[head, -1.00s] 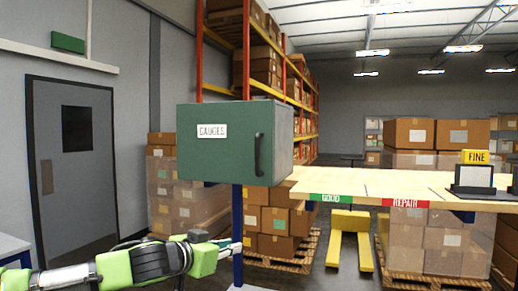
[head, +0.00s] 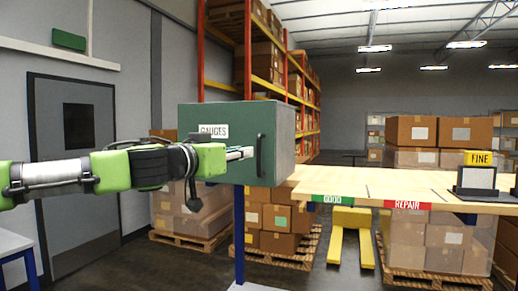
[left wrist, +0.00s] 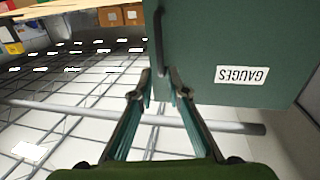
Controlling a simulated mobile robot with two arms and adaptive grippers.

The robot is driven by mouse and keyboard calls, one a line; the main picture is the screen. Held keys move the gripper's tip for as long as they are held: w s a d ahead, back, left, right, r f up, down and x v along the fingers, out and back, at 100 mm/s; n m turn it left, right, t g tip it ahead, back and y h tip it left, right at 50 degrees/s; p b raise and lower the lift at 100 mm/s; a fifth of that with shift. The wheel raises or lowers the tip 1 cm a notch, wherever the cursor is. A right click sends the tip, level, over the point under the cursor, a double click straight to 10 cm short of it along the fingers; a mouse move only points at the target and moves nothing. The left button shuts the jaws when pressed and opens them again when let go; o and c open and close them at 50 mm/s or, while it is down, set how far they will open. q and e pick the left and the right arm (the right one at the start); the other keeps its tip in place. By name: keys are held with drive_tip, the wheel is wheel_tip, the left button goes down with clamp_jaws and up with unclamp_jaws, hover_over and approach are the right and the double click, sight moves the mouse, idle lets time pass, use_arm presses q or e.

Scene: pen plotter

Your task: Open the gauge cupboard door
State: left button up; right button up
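The gauge cupboard (head: 285,140) is a dark green box on a blue post, with a white GAUGES label (head: 213,131) on its front. Its door (head: 222,115) is shut flush. A dark vertical handle (head: 260,155) is on the door's right side; the left wrist view, turned upside down, also shows the handle (left wrist: 159,40). My left gripper (head: 247,153) is in front of the door, just left of the handle in the head view. In the left wrist view its fingertips (left wrist: 158,78) are apart, with the handle's end near the gap. I cannot tell whether they touch it. My right gripper is out of view.
A wooden bench (head: 350,183) with GOOD and REPAIR labels extends right of the cupboard. Boxes on pallets (head: 282,258) and a yellow pallet jack (head: 340,235) are beneath and behind. A grey room door (head: 75,150) is at left.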

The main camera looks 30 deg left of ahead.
sight(258, 150)
use_arm(q)
drive_tip(key=w+p, duration=0.1)
drive_tip(key=w, duration=0.8)
drive_tip(key=shift+a+p, duration=0.2)
drive_tip(key=shift+p, duration=0.15)
clamp_jaws()
